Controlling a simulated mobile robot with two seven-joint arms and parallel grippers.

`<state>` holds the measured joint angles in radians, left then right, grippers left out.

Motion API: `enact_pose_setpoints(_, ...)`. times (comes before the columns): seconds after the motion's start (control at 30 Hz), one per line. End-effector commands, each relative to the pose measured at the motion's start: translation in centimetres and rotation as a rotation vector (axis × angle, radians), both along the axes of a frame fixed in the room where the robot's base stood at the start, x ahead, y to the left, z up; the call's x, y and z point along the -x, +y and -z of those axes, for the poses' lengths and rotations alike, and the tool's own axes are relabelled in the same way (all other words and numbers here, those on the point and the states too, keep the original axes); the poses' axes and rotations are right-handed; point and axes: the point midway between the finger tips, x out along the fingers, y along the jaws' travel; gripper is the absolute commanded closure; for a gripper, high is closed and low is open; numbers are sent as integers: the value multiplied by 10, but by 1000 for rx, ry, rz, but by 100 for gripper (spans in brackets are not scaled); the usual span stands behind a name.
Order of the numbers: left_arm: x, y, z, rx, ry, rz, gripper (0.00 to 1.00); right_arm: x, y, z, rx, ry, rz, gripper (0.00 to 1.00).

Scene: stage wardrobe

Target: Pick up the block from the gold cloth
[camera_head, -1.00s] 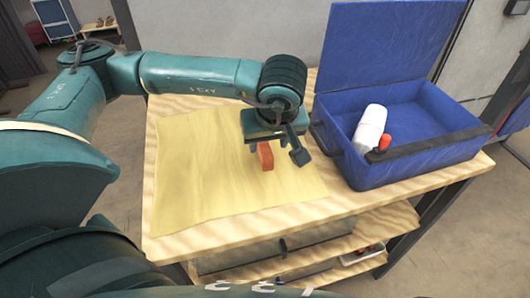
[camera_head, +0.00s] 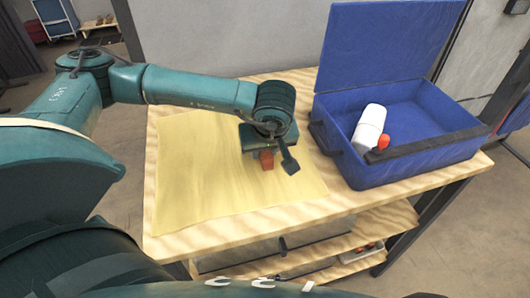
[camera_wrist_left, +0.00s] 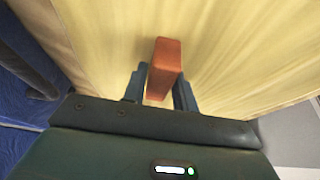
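An orange-red block (camera_head: 266,161) rests on the gold cloth (camera_head: 195,165), near the cloth's right side. My left gripper (camera_wrist_left: 162,82) is directly above it, pointing down. In the left wrist view the block (camera_wrist_left: 166,57) lies between the two dark fingers, one on each side, with a thin gap at the left finger; contact at the right one is hard to tell. The gripper body hides the block's upper part in the head view. My right gripper is not in view.
An open blue case (camera_head: 395,176) stands right of the cloth on the wooden table (camera_head: 235,226), with a white bottle (camera_head: 368,124) and a small red-orange item (camera_head: 383,142) inside. Its lid is raised at the back. A shelf with items lies below the tabletop.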

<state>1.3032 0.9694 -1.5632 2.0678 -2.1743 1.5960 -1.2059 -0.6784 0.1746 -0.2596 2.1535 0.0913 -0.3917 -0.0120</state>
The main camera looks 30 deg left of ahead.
Motion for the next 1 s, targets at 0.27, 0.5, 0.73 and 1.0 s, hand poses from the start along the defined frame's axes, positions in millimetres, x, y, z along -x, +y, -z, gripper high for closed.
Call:
enact_pose_setpoints(0.27, 0, 0, 0, 0, 0, 0, 95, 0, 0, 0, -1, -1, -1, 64)
enact_pose_setpoints(0.5, 0, 0, -1, 1, -1, 0, 99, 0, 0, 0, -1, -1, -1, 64)
enact_pose_setpoints(0.73, -1, 0, -25, 0, -6, -1, 99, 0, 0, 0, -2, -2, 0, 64)
enact_pose_setpoints(1.0, -1, -1, -78, 1, -4, 1, 99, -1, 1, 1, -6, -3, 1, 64)
